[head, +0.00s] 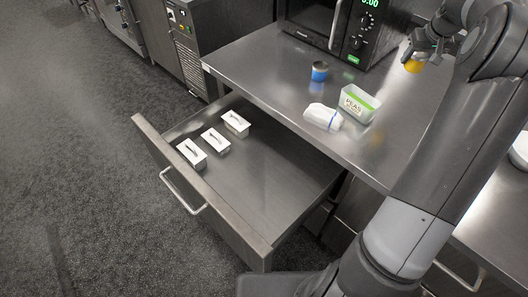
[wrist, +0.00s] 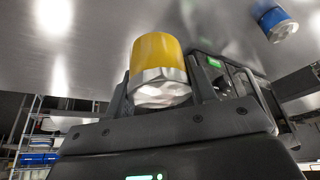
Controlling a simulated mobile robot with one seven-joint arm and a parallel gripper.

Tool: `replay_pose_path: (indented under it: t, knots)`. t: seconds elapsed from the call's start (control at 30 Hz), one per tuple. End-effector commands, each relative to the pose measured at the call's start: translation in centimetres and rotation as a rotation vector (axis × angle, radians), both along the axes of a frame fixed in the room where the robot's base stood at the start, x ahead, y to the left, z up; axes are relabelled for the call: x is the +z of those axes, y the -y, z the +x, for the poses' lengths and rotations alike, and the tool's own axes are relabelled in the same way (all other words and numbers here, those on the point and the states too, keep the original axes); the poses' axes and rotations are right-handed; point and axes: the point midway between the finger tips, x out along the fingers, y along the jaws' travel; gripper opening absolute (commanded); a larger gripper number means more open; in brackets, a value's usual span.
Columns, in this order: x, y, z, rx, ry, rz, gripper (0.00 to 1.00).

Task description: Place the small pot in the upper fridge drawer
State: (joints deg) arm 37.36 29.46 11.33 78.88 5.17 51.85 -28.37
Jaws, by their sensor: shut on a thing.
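The small pot (wrist: 158,60) is yellow with a silver faceted lid, and it is held between the fingers of my gripper (wrist: 160,88) in the wrist view. In the head view, my gripper (head: 420,57) is at the upper right above the counter, with the yellow pot (head: 413,66) below it. The pot appears raised off the counter. The drawer (head: 265,170) under the counter is pulled open, left of my arm. Three small white lidded containers (head: 214,141) with handles stand in its left part. Whether a lower drawer exists is hidden.
On the steel counter (head: 260,65) stand a blue can (head: 319,71), a white packet or bottle (head: 323,117) lying down, and a green-and-white peas tub (head: 362,104). A microwave (head: 335,25) stands at the back. The drawer's middle and right are clear.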

Motion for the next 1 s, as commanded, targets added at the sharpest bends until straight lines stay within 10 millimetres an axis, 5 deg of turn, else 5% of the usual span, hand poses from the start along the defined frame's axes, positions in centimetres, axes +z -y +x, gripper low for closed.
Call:
replay_pose_path:
  t: [0.47, 0.8, 1.0]
  knots:
    - [1.3, -18.9, -4.7, 0.871, 0.0, 0.002, 0.24]
    - [1.5, -33.5, -13.3, 1.669, -0.003, 0.003, 0.24]
    - [1.1, -40.0, -19.8, 2.124, -0.005, 0.0, 0.24]
